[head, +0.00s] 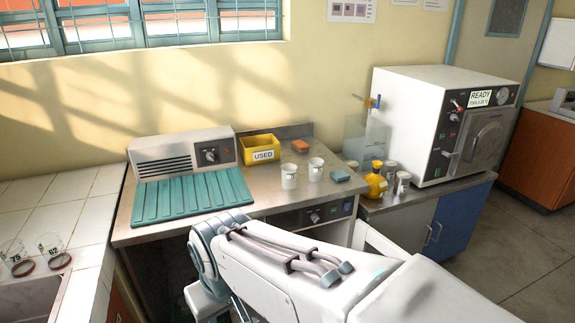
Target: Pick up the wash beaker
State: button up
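Two white beakers stand upright on the steel bench, a left one (289,176) and a right one (316,170). Each has small dark print that I cannot read, so I cannot tell which is the wash beaker. Two clear glass beakers, marked 75 (17,255) and 82 (51,246), stand by the sink at the left. My arm reaches across the lower middle of the head view, in front of the bench. My gripper does not show.
A yellow USED bin (260,150), an orange sponge (300,146) and a blue sponge (340,175) surround the beakers. A teal ribbed mat (190,197) lies left. A yellow bottle (375,182) and an autoclave (412,125) stand right. Bare steel (275,203) lies before the beakers.

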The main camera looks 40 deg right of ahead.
aim_at(289, 170)
jog(key=z, duration=0.95)
jog(key=i, duration=0.9)
jog(key=z, duration=0.75)
